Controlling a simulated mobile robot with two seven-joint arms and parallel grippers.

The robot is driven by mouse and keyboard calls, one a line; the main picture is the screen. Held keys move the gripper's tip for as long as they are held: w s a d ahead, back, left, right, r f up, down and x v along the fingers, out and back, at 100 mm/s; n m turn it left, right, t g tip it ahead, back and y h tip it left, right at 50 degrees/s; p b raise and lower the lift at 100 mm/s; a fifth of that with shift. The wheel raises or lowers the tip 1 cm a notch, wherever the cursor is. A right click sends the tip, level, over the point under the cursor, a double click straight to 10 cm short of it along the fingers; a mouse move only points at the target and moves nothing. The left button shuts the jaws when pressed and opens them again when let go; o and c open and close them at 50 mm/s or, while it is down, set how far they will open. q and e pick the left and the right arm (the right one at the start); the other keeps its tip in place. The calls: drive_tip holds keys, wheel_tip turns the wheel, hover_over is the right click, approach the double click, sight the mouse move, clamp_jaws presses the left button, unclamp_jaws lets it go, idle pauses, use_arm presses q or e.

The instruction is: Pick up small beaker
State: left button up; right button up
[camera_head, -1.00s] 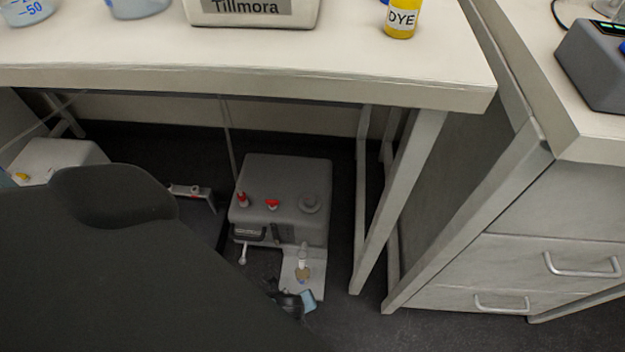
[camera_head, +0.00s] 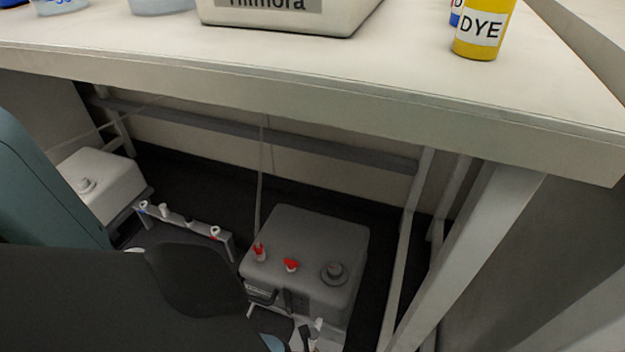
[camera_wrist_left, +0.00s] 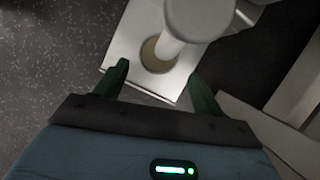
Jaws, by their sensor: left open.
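Two beakers stand on the bench top and are cut off by the top edge of the head view. One with blue markings (camera_head: 58,5) is at the far left, and a pale bluish one (camera_head: 160,5) stands to its right. I cannot tell which is the small beaker. My left gripper (camera_wrist_left: 161,86) is open and empty in the left wrist view, low over the floor area. A white plate with a brown round spot and a pale cylinder lies beyond its fingers. No beaker shows in the wrist view. My right gripper is out of view.
The bench top (camera_head: 300,75) overhangs the floor area where my left arm is. A yellow DYE bottle (camera_head: 482,30) and a white Tillmora box (camera_head: 290,20) stand on it. Below are a grey container (camera_head: 310,240), a white container (camera_head: 100,185) and a bench leg (camera_head: 465,255).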

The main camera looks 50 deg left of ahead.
use_arm(q)
drive_tip(key=b+x, duration=0.3)
drive_tip(key=x, duration=0.2)
drive_tip(key=shift+s+a+b, duration=0.1)
drive_tip(key=shift+a+b, duration=0.15)
drive_tip(key=shift+b, duration=0.15)
drive_tip(key=shift+c, duration=0.4)
drive_tip(key=c, duration=1.1)
drive_tip(key=shift+r, duration=0.1)
